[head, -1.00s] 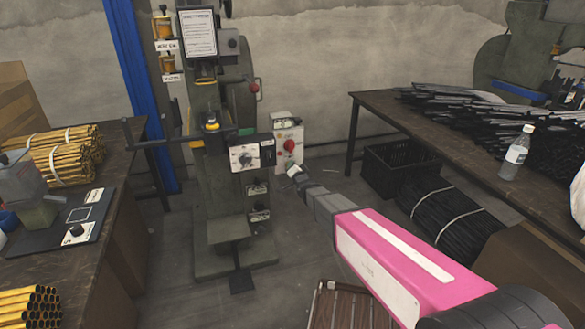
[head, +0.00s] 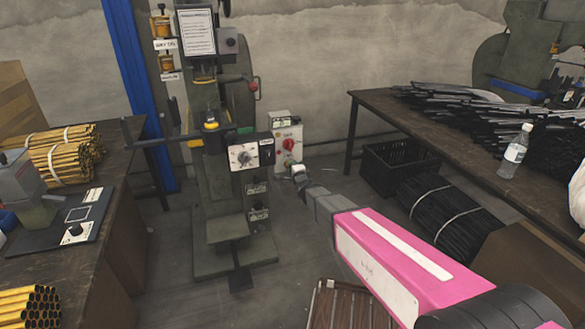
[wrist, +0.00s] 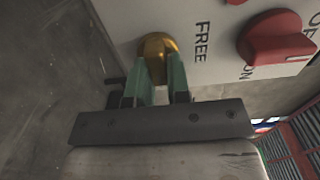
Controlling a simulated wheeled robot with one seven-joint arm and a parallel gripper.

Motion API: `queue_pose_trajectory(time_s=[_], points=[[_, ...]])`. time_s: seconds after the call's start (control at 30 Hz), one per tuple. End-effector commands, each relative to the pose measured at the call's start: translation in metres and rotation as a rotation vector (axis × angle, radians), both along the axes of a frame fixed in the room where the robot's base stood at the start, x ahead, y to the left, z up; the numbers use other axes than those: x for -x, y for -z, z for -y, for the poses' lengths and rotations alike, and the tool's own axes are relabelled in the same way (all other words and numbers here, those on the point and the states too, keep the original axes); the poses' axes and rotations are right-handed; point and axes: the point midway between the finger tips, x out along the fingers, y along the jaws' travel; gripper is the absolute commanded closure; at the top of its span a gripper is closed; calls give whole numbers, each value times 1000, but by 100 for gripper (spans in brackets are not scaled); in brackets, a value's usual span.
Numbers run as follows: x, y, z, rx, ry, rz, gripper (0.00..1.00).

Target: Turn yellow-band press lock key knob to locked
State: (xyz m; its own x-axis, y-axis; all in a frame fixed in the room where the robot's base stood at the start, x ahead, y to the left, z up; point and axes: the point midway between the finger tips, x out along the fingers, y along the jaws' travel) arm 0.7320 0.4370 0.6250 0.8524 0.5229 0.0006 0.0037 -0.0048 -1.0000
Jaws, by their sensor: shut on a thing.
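The press (head: 225,190) stands in the middle of the head view, with a yellow band (head: 196,143) on its body. A white control box (head: 283,150) with a red switch (head: 288,144) is mounted at its right side. In the wrist view, a brass key knob (wrist: 157,50) sits on the white panel beside the word FREE and left of the red switch (wrist: 274,38). My gripper (wrist: 162,82) is shut on the brass knob, its green fingers at either side. In the head view my gripper (head: 299,172) is at the box's lower edge.
A dial box (head: 252,152) is on the press front, left of the white box. A black crate (head: 398,168) and a bundle of black rods (head: 440,212) lie to the right, under a table (head: 375,102) loaded with black parts. A left bench (head: 100,215) holds yellow tubes.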

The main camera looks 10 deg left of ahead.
Motion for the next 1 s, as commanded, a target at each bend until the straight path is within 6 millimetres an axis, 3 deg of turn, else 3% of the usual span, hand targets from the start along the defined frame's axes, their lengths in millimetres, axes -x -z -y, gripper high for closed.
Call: queue_pose_trajectory(time_s=[0.53,0.57,0.6,1.0], points=[[0,1,1,-20,1,-15,100],[0,1,1,-20,1,-15,73],[0,1,1,-20,1,-15,60],[3,0,2,-18,0,-12,57]])
